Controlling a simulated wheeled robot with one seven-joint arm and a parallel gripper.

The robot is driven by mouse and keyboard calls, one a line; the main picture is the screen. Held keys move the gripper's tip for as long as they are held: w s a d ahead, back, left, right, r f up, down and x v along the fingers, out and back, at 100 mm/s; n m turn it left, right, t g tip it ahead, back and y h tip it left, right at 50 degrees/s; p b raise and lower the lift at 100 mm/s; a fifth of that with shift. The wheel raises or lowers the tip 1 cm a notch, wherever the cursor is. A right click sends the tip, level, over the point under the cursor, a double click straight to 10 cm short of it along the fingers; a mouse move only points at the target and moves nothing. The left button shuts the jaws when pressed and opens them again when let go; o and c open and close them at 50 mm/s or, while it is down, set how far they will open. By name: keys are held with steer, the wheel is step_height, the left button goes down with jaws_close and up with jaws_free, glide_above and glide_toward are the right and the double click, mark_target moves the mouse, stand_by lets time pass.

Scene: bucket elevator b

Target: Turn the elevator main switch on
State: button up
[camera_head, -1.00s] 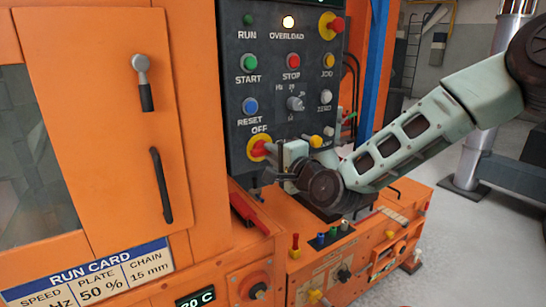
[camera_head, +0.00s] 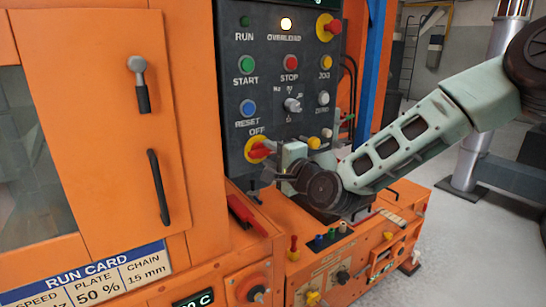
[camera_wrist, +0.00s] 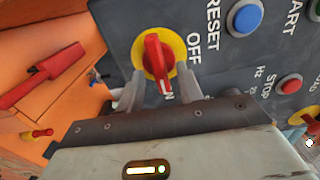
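The main switch is a red handle on a yellow disc (camera_head: 257,150), at the lower left of the dark control panel, below the word OFF. In the wrist view the red handle (camera_wrist: 157,62) stands out from its yellow disc, with OFF printed to the right. My gripper (camera_wrist: 160,75) is open, one finger on each side of the handle's lower part, with gaps showing on both sides. In the head view my gripper (camera_head: 272,163) is at the switch, and its fingers partly cover it. The ON end of the label is mostly hidden.
The panel carries a blue RESET button (camera_head: 248,107), a selector knob (camera_head: 292,105), a red STOP button (camera_head: 292,62) and a lit OVERLOAD lamp (camera_head: 286,24). A red lever (camera_head: 246,215) lies on the orange housing below. A red-and-yellow knob (camera_head: 328,27) is at upper right.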

steer(key=b+v, duration=0.2)
steer(key=v, duration=1.5)
steer(key=shift+d, duration=0.2)
steer(key=shift+s, duration=0.15)
steer(key=s+a+f+n+g+h+p, duration=0.2)
steer(key=s+f+n+g+h+p, duration=0.3)
steer(key=s+n+g, duration=0.5)
steer(key=s+d+r+n+g+h+p, duration=0.1)
steer(key=s+d+r+n+g+h, duration=0.1)
steer(key=s, duration=0.5)
steer(key=s+d+r+n+g+h+p, duration=0.1)
steer(key=s+d+n+g+h+p, duration=0.1)
steer(key=s+d+n, duration=0.3)
steer(key=s+n+g, duration=0.1)
steer(key=s+n, duration=0.1)
steer(key=s, duration=0.1)
steer(key=shift+d+r+p, duration=0.3)
steer(key=shift+d+r, duration=0.05)
